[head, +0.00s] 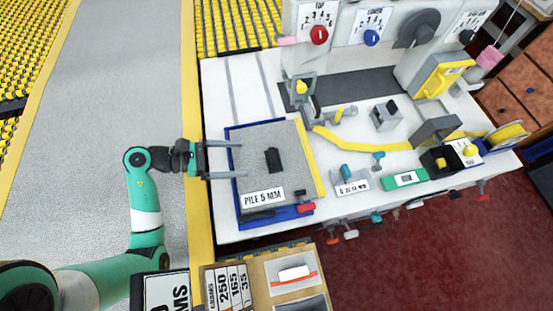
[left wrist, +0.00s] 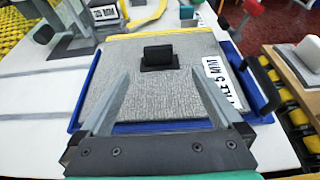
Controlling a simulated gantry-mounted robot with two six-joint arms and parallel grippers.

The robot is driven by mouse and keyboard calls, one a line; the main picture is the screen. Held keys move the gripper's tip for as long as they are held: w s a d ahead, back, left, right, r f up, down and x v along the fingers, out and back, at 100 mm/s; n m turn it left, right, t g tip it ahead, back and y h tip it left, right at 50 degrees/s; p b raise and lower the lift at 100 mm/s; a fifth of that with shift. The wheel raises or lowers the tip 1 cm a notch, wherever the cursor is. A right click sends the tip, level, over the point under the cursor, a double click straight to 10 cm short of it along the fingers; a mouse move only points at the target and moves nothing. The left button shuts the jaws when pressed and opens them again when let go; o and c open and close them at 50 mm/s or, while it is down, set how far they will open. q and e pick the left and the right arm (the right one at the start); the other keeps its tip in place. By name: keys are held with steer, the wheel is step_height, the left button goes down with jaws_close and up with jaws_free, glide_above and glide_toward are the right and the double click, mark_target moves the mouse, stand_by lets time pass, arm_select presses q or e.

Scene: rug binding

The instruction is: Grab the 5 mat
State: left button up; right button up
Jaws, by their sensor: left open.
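The grey mat labelled "PILE 5 MM" (head: 255,150) lies in a blue tray (head: 236,212) on the white machine table. It has a yellow strip along its right edge and a black block handle (head: 273,160) on top. My left gripper (head: 240,159) is open, its fingers reaching in from the left over the tray's left side. In the left wrist view the mat (left wrist: 165,95) fills the middle, with the black handle (left wrist: 158,57) beyond and between the open fingertips. The handle is not between the fingers. My right gripper is not in view.
A red-handled clamp (head: 306,208) is at the tray's front right corner. A green gauge (head: 404,180), a small metal block (head: 385,115) and the sewing machine with dials (head: 319,35) stand to the right and behind. A wooden box with number cards (head: 228,287) is in front.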

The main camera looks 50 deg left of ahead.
mark_target(270, 157)
arm_select(q)
steer(key=b+x, duration=0.2)
steer(key=x, duration=0.4)
steer(key=shift+w+d, duration=0.1)
steer(key=shift+w, duration=0.1)
steer(key=shift+w+f, duration=0.2)
steer(key=shift+f, duration=0.05)
steer(key=b+x, duration=0.2)
steer(key=x, duration=0.2)
steer(key=shift+w+f, duration=0.1)
steer(key=shift+f, duration=0.05)
steer(key=shift+w+d, duration=0.1)
steer(key=shift+w, duration=0.15)
jaws_close()
